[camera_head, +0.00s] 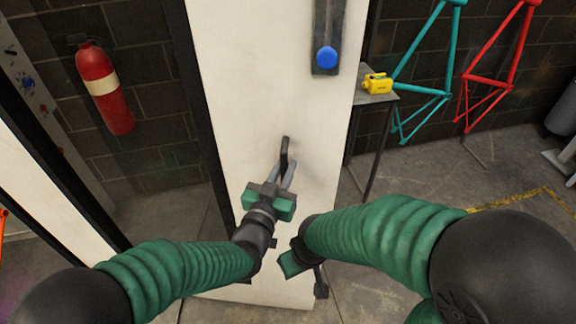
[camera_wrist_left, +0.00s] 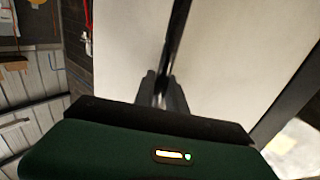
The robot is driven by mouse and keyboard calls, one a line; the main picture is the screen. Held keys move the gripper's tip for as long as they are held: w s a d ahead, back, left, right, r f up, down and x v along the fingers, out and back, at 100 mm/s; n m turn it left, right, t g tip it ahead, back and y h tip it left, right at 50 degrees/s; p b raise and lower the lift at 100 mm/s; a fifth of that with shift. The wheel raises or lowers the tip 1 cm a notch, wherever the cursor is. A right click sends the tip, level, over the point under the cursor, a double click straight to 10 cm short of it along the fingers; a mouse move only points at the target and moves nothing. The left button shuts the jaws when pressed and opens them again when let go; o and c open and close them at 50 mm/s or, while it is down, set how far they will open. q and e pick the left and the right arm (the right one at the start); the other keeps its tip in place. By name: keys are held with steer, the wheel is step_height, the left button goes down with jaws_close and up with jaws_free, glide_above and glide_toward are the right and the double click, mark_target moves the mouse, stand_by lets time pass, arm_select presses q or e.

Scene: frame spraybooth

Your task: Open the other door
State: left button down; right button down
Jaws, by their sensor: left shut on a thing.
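A tall white door (camera_head: 262,95) stands in the middle of the head view. It has a dark vertical handle (camera_head: 285,150). My left gripper (camera_head: 285,178) is at this handle with its fingers shut on it. In the left wrist view the handle (camera_wrist_left: 176,40) runs down between the fingers of the left gripper (camera_wrist_left: 161,90). Another white panel (camera_head: 50,180) stands at the left, with a dark gap between it and the door. My right gripper (camera_head: 292,262) is low near the door's bottom right, partly hidden by its own wrist; its fingers do not show clearly.
A blue round knob (camera_head: 326,57) sits on a dark plate high on the door. A red fire extinguisher (camera_head: 104,88) hangs on the brick wall. A small table (camera_head: 385,98) with a yellow device (camera_head: 377,83) stands right, beside teal (camera_head: 425,88) and red (camera_head: 497,80) frames.

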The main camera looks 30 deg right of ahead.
arm_select(q)
steer(key=shift+x, duration=0.9)
steer(key=c, duration=1.4)
jaws_free()
steer(key=shift+a, duration=0.35)
steer(key=shift+o, duration=0.2)
steer(key=shift+d, duration=0.1)
